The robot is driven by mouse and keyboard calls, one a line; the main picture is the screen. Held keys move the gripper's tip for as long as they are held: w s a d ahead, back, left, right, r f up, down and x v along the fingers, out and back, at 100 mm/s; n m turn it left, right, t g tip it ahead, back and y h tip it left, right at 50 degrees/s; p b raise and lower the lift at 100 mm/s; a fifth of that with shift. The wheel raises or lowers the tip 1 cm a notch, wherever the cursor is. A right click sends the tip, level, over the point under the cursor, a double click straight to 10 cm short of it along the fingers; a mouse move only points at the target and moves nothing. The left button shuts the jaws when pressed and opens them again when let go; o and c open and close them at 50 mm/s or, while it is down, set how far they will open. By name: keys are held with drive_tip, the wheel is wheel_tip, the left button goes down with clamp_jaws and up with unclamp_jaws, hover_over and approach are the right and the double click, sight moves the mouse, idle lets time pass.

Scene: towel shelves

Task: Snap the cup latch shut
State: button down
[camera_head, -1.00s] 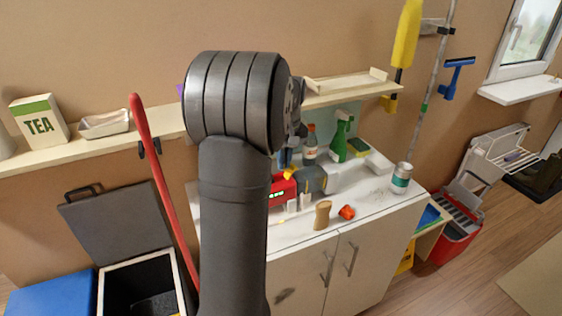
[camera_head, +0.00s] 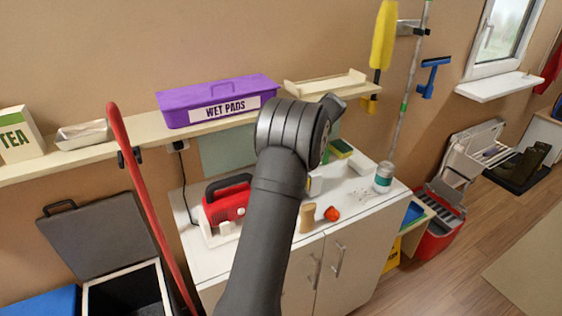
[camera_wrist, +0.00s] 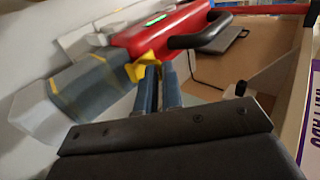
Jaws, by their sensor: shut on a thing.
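A red hand-held machine (camera_head: 228,206) with a black handle sits on the white cabinet top, left of my arm in the head view. In the wrist view its red body (camera_wrist: 160,32) lies at the top, with a grey cup (camera_wrist: 92,84) joined at its left. A yellow latch (camera_wrist: 143,67) sits where cup and body meet. My gripper (camera_wrist: 158,72) has its two blue-grey fingers close together, with the tips at the yellow latch. In the head view my arm hides the fingers, the latch and most of the cup.
A purple WET PADS box (camera_head: 217,103) stands on the wall shelf (camera_head: 100,148) above. Right of my arm on the cabinet (camera_head: 352,207) are a tan brush-like object (camera_head: 307,218), a red round object (camera_head: 332,214) and a tin (camera_head: 384,177). A red pole (camera_head: 150,205) leans at left.

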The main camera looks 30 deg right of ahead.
drive_tip(key=shift+f+y, duration=0.3)
drive_tip(key=shift+f, duration=0.15)
drive_tip(key=c, duration=1.6)
unclamp_jaws()
drive_tip(key=shift+o, duration=0.2)
drive_tip(key=shift+r, duration=0.25)
